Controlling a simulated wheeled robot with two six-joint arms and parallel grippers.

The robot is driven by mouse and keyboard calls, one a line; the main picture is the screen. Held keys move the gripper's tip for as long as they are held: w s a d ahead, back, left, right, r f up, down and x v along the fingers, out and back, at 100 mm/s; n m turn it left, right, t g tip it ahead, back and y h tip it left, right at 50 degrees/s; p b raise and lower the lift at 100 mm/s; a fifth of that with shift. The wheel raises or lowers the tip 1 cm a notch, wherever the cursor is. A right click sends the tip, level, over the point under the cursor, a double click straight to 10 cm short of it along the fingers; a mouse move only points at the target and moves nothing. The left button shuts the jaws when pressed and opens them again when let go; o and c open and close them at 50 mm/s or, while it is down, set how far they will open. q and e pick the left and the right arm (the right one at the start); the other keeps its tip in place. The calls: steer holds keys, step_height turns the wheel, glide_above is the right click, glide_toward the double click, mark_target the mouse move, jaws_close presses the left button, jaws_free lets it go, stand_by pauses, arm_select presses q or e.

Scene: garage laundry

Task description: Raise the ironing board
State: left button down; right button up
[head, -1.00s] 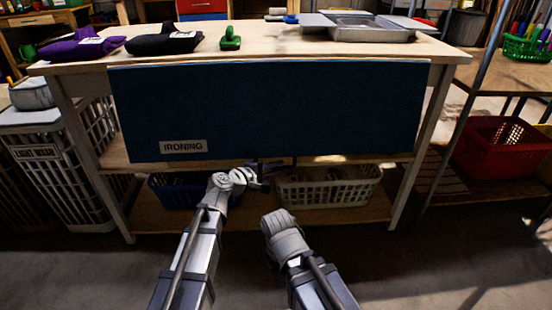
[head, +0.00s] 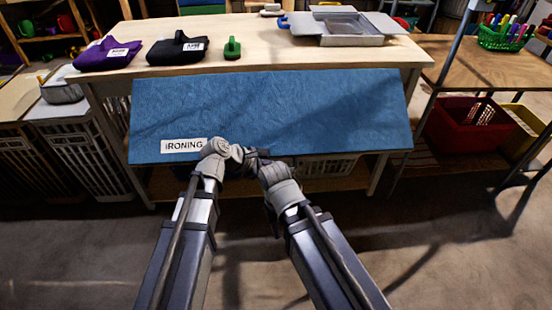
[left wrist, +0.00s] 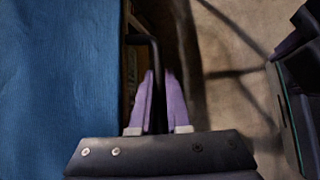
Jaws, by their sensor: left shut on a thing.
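The ironing board (head: 270,110) is a blue panel with an "IRONING" label (head: 184,145), attached along the front edge of the wooden table. It slants outward, with its free edge low and toward me. My left gripper (head: 258,154) is at that edge. In the left wrist view, its purple fingers (left wrist: 159,100) are shut on a thin black handle (left wrist: 143,39) beside the blue board. My right gripper (head: 268,172) is close beside the left one, under or at the board's edge. Its fingers are mostly hidden, and only a dark part of it shows at the right of the left wrist view.
On the wooden tabletop (head: 270,52) are a purple bundle (head: 107,55), a black bundle (head: 178,51), a green tool (head: 232,48) and a metal tray (head: 345,28). A red basket (head: 470,122) stands on the right shelf. The floor in front is clear.

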arm_select(q)
steer(key=s+r+n+g+p, duration=0.1)
steer(key=s+r+g+p, duration=0.1)
steer(key=r+p, duration=0.6)
steer(key=s+r+n+g+p, duration=0.1)
steer(key=s+r+p, duration=0.3)
steer(key=r+p, duration=0.5)
steer(key=shift+r+g+p, duration=0.3)
steer(key=shift+r+g, duration=0.3)
steer(key=shift+r, duration=0.1)
steer(key=shift+r, duration=0.1)
steer(key=c, duration=1.2)
jaws_free()
steer(key=shift+o, duration=0.2)
steer(key=shift+r, duration=0.1)
